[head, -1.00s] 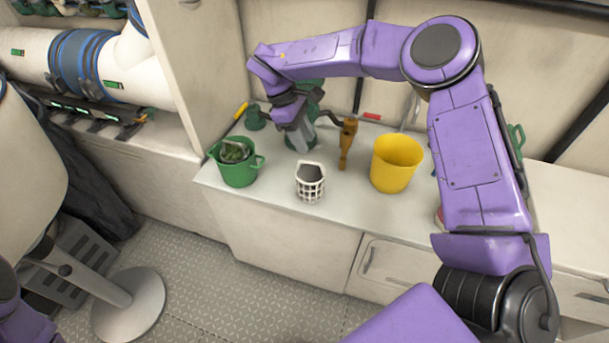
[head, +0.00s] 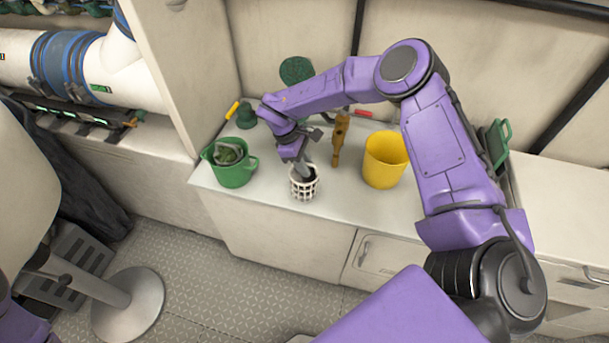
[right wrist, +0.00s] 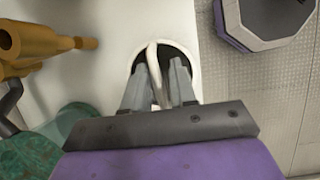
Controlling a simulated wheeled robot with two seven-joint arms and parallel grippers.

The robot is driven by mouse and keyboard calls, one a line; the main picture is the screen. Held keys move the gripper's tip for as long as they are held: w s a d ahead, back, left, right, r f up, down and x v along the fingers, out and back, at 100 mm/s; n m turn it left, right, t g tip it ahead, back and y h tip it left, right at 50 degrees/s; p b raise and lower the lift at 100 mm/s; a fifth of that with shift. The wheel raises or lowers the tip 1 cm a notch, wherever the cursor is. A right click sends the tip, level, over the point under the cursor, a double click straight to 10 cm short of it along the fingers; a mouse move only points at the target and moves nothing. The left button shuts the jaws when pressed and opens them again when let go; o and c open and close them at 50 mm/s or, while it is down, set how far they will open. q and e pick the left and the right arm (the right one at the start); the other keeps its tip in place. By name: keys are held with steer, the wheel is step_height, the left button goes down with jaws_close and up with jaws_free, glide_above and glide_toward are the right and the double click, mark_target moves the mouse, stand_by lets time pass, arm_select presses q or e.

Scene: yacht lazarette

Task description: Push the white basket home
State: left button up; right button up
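The white basket (head: 304,190), a small lattice-sided cup with a dark inside, stands upright near the front edge of the counter. My right gripper (head: 304,172) points down into its top from behind. In the right wrist view, the gripper's two grey fingers (right wrist: 160,75) are apart over the dark opening. A curved white strip of the basket (right wrist: 155,68) runs between them, with a dark gap beside the right finger. Whether a finger touches it is unclear. My left gripper is out of view.
A green jug (head: 233,166) stands left of the basket, and a yellow bucket (head: 385,160) stands to the right. The counter's front edge (head: 270,204) is close to the basket.

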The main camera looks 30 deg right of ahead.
steer(key=shift+s+r, duration=0.15)
steer(key=shift+s, duration=0.05)
jaws_close()
steer(key=shift+w, duration=0.2)
